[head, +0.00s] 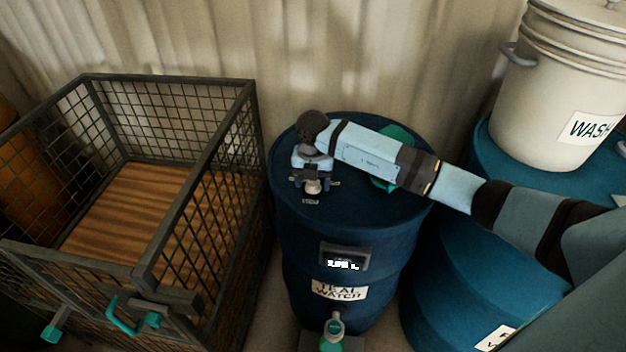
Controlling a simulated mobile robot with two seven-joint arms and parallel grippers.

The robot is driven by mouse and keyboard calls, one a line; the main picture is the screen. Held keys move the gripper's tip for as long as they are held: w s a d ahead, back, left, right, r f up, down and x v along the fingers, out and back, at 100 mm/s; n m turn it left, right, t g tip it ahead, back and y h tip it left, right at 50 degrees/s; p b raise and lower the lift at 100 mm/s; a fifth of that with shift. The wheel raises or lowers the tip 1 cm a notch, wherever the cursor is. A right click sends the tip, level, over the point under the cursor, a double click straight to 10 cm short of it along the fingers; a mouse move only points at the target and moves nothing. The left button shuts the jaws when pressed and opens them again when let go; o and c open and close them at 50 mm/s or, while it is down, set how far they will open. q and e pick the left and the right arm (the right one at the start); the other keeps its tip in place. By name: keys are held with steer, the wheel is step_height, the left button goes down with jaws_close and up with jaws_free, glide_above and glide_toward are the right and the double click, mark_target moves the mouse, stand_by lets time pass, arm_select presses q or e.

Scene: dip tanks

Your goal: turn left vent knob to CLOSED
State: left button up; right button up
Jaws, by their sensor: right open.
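My right gripper (315,183) is over the drum top at the knob, pointing down. Its jaws are open, with one finger on each side of the knob. I cannot tell whether they touch it. The knob's rear part is hidden by the gripper. My left gripper is not in view.
A wire crate (190,215) with a wooden floor stands at the left. A teal round thing (408,140) on the drum top is partly behind my right arm. A white WASH bucket (570,90) stands on another blue drum (450,280) at the right. A corrugated wall is behind.

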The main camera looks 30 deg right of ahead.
steer(key=shift+f, duration=0.1)
steer(key=c, duration=0.9)
